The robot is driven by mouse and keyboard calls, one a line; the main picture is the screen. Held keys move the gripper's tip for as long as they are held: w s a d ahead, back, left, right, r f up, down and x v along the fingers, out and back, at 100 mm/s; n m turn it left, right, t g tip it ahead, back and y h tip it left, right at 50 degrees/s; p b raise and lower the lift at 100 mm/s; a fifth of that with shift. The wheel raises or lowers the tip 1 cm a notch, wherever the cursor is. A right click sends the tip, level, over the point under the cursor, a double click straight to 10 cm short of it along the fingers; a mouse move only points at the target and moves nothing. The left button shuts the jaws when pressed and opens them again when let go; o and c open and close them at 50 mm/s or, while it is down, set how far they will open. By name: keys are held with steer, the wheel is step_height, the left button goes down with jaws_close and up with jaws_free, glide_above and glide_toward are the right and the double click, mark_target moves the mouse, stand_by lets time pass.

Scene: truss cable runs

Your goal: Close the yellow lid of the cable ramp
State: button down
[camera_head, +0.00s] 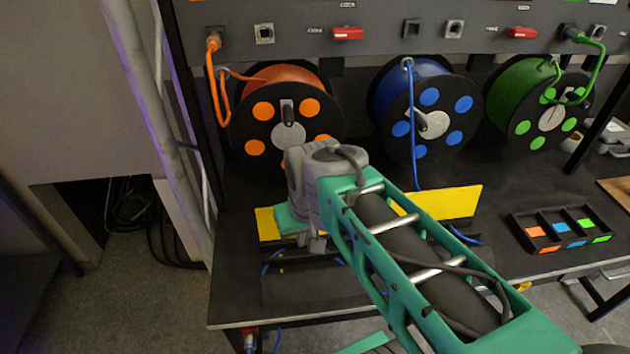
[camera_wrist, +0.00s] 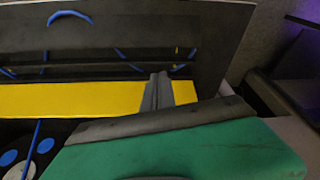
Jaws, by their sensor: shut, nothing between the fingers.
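The yellow lid (camera_head: 445,204) of the cable ramp stands raised along the back of the black ramp (camera_head: 320,285) in the head view. My arm hides its middle. In the wrist view the lid is a yellow strip (camera_wrist: 60,102) across the picture, with the dark ramp (camera_wrist: 110,35) and bits of blue cable (camera_wrist: 70,15) above it. My gripper (camera_wrist: 159,78) is shut and empty, its fingers overlapping the lid in that view. I cannot tell whether they touch it. In the head view my gripper (camera_head: 317,244) is over the ramp, mostly hidden by my wrist.
Behind stand an orange reel (camera_head: 288,112), a blue reel (camera_head: 430,118) and a green reel (camera_head: 540,105). A blue cable (camera_head: 412,150) hangs from the panel down behind the lid. A black tray (camera_head: 560,228) with coloured tiles lies to the right. A grey pole (camera_head: 150,90) stands left.

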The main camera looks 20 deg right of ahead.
steer(key=w+d+r+m+g+p, duration=0.1)
steer(key=w+d+r+p, duration=0.15)
steer(key=w+d, duration=0.45)
steer(key=w+d+r+m+p, duration=0.15)
steer(key=w+d+r, duration=0.3)
steer(key=d, duration=0.45)
step_height(320, 180, down, 9)
steer(key=s+p, duration=0.1)
steer(key=p, duration=0.1)
steer(key=shift+s+f+p, duration=0.15)
steer(key=shift+s+p, duration=0.05)
steer(key=shift+p, duration=0.1)
